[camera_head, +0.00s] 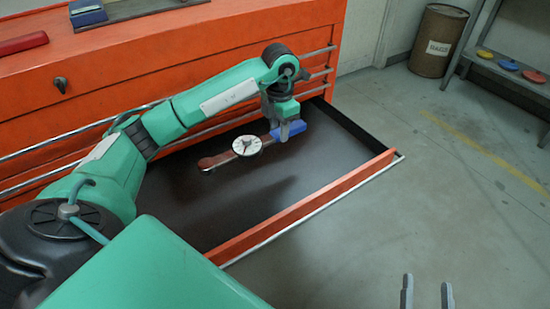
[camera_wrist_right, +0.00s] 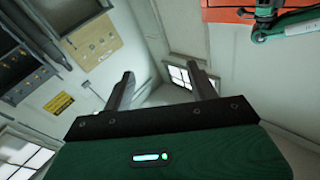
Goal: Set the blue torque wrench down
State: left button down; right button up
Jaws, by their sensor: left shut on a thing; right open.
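The torque wrench (camera_head: 215,160) has a blue handle (camera_head: 289,131), a round white dial and a brown bar that runs down to the left. My left gripper (camera_head: 287,134) is shut on its blue handle. The wrench is over the open drawer (camera_head: 300,205) of the orange cabinet; I cannot tell whether it touches the drawer's dark floor. My right gripper (camera_head: 427,292) is open and empty at the bottom right of the head view, over the grey floor. Its two fingers also show apart in the right wrist view (camera_wrist_right: 163,92).
The orange cabinet (camera_head: 180,45) has a red object (camera_head: 22,44) and a blue item (camera_head: 88,12) on top. The drawer's front wall (camera_head: 305,205) stands up at its outer edge. A brown barrel (camera_head: 438,40) and a bench (camera_head: 510,72) with coloured discs stand at the back right.

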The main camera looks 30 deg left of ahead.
pick_arm(q)
jog(key=b, duration=0.2)
send_over(279, 170)
notch_tip(279, 170, down, 8)
jog(key=shift+w+a+f, duration=0.1)
jog(key=shift+a, duration=0.05)
jog(key=shift+f, duration=2.35)
pick_arm(e)
jog(key=s+d+r+t, duration=0.1)
jog(key=d+r+t, duration=0.2)
jog(key=r+t, duration=0.4)
notch_tip(279, 170, up, 5)
jog(key=shift+s+d+f+t+y, duration=0.2)
jog(key=shift+d+t+y, duration=0.2)
pick_arm(q)
jog(key=c, duration=1)
grip_release()
